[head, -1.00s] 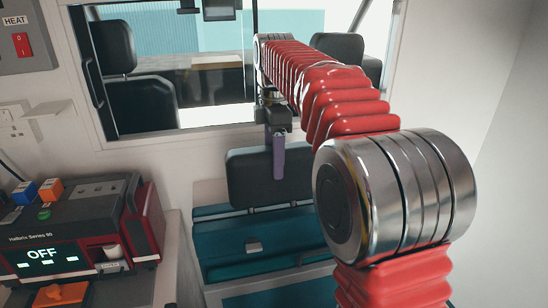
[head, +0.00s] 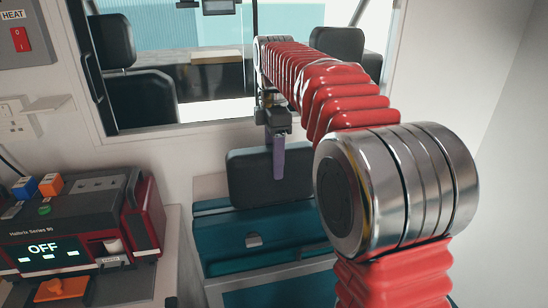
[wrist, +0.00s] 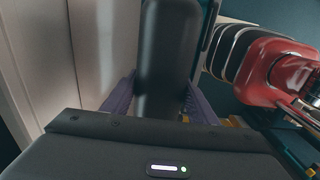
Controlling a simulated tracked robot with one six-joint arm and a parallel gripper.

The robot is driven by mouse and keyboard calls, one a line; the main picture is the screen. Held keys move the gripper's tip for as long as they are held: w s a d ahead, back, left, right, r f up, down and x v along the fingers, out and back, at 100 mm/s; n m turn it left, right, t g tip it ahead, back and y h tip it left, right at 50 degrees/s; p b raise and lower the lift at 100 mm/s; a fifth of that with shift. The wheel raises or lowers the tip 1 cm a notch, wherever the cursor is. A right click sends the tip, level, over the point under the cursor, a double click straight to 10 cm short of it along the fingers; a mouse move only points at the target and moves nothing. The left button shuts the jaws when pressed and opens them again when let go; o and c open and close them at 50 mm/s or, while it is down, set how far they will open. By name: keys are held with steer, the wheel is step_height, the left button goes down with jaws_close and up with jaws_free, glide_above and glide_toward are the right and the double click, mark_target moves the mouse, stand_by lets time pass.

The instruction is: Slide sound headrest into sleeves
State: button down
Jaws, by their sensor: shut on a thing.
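The headrest (head: 246,178) is a black padded block above the back of the teal seat (head: 225,240). My gripper (head: 278,170) comes down on it from above, its purple fingers shut on the headrest. In the wrist view the headrest (wrist: 168,50) shows as a dark upright slab between the two purple fingers. The headrest looks roughly level, with its lower edge close to the seat's top edge. I cannot make out its posts or the sleeves now, so I cannot tell whether they are engaged.
A red and black device (head: 75,235) with a lit OFF display stands at left. A window opening (head: 170,90) with dark front seats beyond is behind my gripper. A white wall (head: 500,110) rises at right. My red, ribbed arm hides part of the right side.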

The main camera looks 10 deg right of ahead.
steer(key=shift+f, duration=0.45)
steer(key=c, duration=0.6)
jaws_free()
steer(key=shift+c, duration=0.2)
steer(key=shift+r, duration=6.85)
steer(key=shift+s, duration=0.1)
